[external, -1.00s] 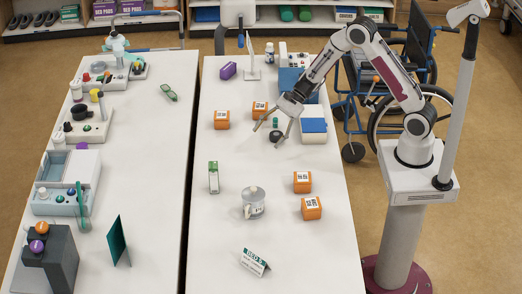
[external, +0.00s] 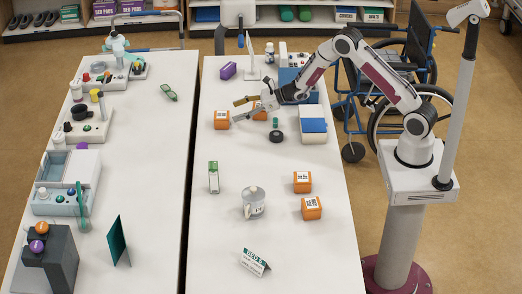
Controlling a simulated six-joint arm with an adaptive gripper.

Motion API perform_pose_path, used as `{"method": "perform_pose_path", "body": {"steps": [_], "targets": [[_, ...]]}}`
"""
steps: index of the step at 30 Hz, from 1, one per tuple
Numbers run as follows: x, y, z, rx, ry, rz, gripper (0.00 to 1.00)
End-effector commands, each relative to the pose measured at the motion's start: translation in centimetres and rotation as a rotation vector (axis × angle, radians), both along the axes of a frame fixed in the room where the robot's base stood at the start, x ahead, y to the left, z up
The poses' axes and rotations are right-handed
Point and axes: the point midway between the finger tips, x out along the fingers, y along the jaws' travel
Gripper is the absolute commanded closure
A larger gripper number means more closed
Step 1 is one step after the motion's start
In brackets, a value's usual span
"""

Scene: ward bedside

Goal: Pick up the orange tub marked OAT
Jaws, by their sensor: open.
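Several orange tubs with white labels stand on the right-hand table. One tub (external: 221,120) is at the table's far left, and another tub (external: 260,115) is just right of it, partly hidden behind my gripper. Two more, a tub (external: 302,182) and a tub (external: 311,208), stand at the right nearer the camera. The label print is too small to read, so I cannot tell which is marked OAT. My gripper (external: 236,110) is open and empty. Its fingers point left, with the tips close to the far-left tub; I cannot tell whether they touch it.
A dark round item (external: 276,137) and a blue-topped white box (external: 314,127) are right of my gripper. A green-and-white carton (external: 213,177), a lidded mug (external: 253,203) and a sign (external: 255,262) stand nearer the camera.

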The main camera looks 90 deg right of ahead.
Motion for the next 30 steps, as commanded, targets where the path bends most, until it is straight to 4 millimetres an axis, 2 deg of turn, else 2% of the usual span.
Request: {"method": "perform_pose_path", "body": {"steps": [14,30], "targets": [[0.0,-0.2,0.0,0.029,0.0,-0.023,0.36],[2.4,-0.3,-1.0,0.029,0.0,-0.022,0.36]]}}
